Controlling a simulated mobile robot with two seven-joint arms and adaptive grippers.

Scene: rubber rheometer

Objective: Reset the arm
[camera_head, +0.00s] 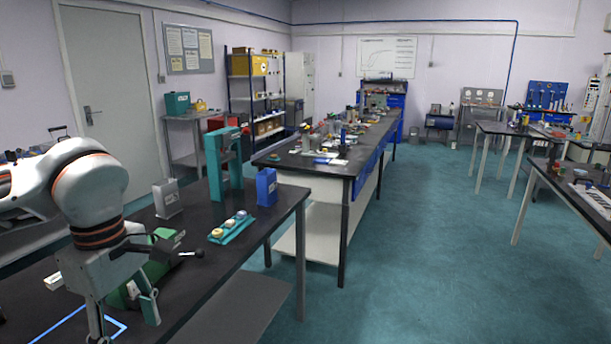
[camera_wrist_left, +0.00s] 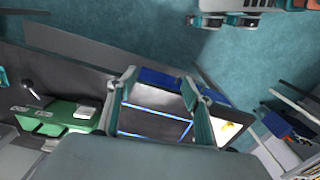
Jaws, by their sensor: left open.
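My left arm (camera_head: 88,190) comes in from the left, over the near dark bench (camera_head: 262,238). My left gripper (camera_head: 124,318) points down above this bench, beside a green device (camera_head: 160,264) that is partly hidden behind the arm. In the left wrist view the two fingers of the gripper (camera_wrist_left: 158,80) stand well apart with nothing between them. The green device (camera_wrist_left: 60,120) is at the left there. A blue-lined rectangle (camera_wrist_left: 152,110) on the bench shows between and beyond the fingers. My right gripper is not in view.
On the near bench stand a grey box (camera_head: 167,204), a teal frame (camera_head: 214,168), a blue box (camera_head: 266,187) and a teal tray (camera_head: 238,230) with round pieces. A cluttered long bench (camera_head: 322,170) stands behind. The floor (camera_head: 430,250) to the right is clear.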

